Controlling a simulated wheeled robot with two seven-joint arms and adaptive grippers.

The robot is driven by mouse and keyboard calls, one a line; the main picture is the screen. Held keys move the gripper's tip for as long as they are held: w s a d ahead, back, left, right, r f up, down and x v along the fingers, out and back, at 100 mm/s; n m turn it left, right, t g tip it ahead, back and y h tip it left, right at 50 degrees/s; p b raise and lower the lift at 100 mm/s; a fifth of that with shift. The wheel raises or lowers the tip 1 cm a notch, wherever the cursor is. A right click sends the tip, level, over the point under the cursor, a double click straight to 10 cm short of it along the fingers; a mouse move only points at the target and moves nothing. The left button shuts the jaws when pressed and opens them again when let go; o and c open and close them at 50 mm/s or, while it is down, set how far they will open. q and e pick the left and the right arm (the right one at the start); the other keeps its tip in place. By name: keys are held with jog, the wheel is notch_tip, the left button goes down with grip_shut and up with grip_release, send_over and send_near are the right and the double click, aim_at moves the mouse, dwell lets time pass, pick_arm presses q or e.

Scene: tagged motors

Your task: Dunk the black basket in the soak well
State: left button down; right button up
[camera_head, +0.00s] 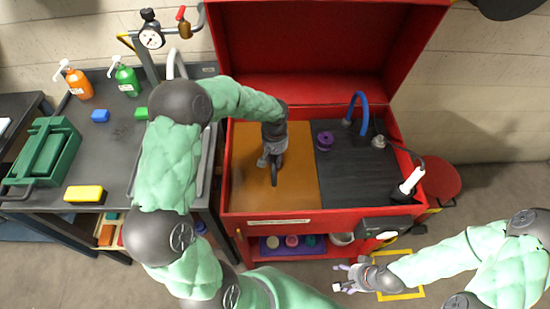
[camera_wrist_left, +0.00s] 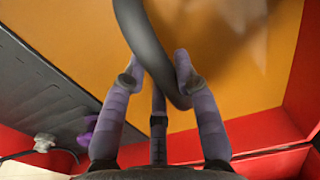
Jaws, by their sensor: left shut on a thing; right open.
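The soak well (camera_head: 247,150) is the orange-filled left half of the red wash station; its orange surface also fills much of the left wrist view (camera_wrist_left: 75,40). My left gripper (camera_head: 271,163) is over the well, shut on a dark curved bar that looks like the black basket's handle (camera_head: 274,177). In the left wrist view the bar (camera_wrist_left: 152,45) runs between the fingers (camera_wrist_left: 157,68). The basket's body does not show; it seems to be under the opaque orange surface. My right gripper (camera_head: 346,279) is open and empty, low in front of the station.
A dark ribbed drain board (camera_head: 345,180) fills the station's right half, with a purple part (camera_head: 325,139), a blue hose (camera_head: 358,108) and a white-handled brush (camera_head: 411,181). The raised red lid (camera_head: 300,45) stands behind. A grey bench (camera_head: 115,165) is at left.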

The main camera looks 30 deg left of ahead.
pick_arm(q)
jog(key=shift+w+r+p, duration=0.1)
jog(key=shift+r+p, duration=0.8)
jog(key=shift+r, duration=0.8)
jog(key=shift+f+b, duration=1.25)
jog(key=shift+f, duration=0.55)
jog(key=shift+r, duration=0.1)
notch_tip(320, 180, up, 22)
jog(key=p, duration=1.4)
dwell(1.2)
dwell(0.9)
